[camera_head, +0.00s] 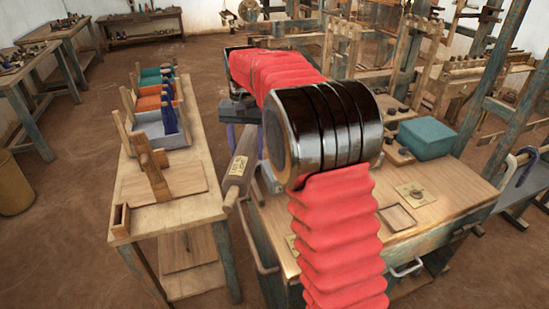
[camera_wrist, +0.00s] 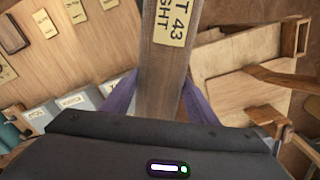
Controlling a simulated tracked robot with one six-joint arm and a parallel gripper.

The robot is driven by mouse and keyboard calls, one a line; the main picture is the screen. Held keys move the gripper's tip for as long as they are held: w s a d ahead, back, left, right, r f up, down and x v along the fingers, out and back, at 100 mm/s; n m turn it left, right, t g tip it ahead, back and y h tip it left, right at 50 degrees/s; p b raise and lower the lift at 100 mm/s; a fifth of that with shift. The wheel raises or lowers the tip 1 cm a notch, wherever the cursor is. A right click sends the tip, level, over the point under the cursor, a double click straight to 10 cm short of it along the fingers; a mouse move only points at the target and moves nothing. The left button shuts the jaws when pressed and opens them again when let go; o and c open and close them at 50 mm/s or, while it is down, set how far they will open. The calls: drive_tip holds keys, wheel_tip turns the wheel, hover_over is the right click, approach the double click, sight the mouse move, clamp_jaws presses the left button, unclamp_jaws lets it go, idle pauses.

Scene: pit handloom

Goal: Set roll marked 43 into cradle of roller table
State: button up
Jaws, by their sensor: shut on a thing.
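A long brown wooden roll (camera_head: 240,168) with a pale label hangs between two tables in the head view. In the wrist view the roll (camera_wrist: 160,90) carries a label whose readable part includes "43". My gripper (camera_wrist: 158,98) is shut on it, with a purple finger on each side. In the head view my gripper (camera_head: 247,138) is partly hidden behind my arm. The narrow table (camera_head: 180,215) on the left bears a wooden upright stand (camera_head: 150,165) on a board; I cannot tell whether this is the cradle. The roll's upper end is hidden.
Grey, orange and teal trays (camera_head: 160,128) stand on the narrow table's far part. The right table (camera_head: 420,215) holds a teal box (camera_head: 425,138) and small pieces. A gap with floor separates the tables. Loom frames (camera_head: 490,90) stand at the right.

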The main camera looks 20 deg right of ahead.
drive_tip(key=a+n, duration=0.1)
drive_tip(key=w+a+r+n, duration=0.1)
drive_tip(key=a, duration=0.1)
drive_tip(key=a+r, duration=0.1)
drive_tip(key=a, duration=0.1)
drive_tip(key=shift+w+n, duration=0.2)
drive_tip(key=shift+n, duration=0.2)
drive_tip(key=shift+a, duration=0.15)
